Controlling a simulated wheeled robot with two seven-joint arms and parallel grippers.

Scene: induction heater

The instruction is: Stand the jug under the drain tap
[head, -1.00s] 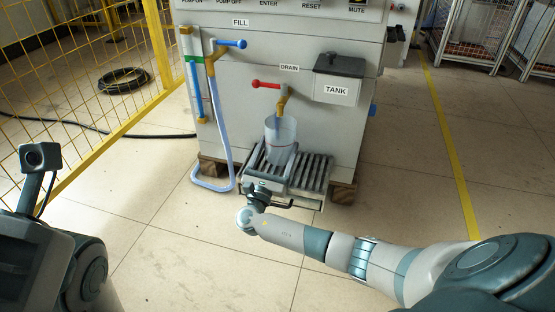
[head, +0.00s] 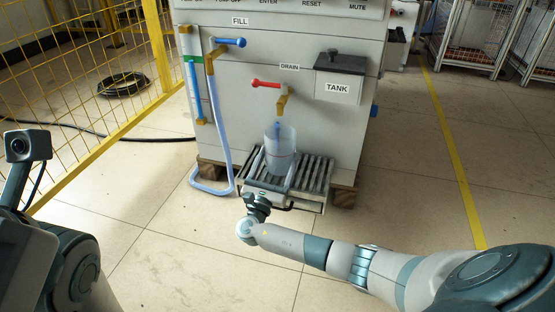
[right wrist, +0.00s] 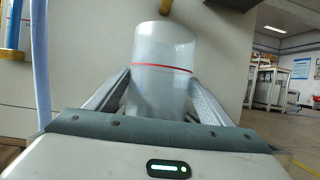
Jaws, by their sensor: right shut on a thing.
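The jug (head: 282,146) is a clear, upright cylinder in front of the grey cabinet, above the slatted drip grate (head: 317,178). My right gripper (head: 279,163) is shut on it, with one finger on each side. The right wrist view shows the jug (right wrist: 163,70) between the fingers, with a red line around it. The drain tap (head: 282,102) has a brass spout and a red lever pointing left. In the head view the spout ends just above the jug's rim. I cannot tell whether the jug's base touches the grate. My left gripper is out of view.
A fill tap with a blue lever (head: 229,42) and a pale hose (head: 223,130) are left of the drain tap. A tank box (head: 338,86) juts out to the right. Yellow mesh fencing (head: 85,60) stands at left. The floor in front is clear.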

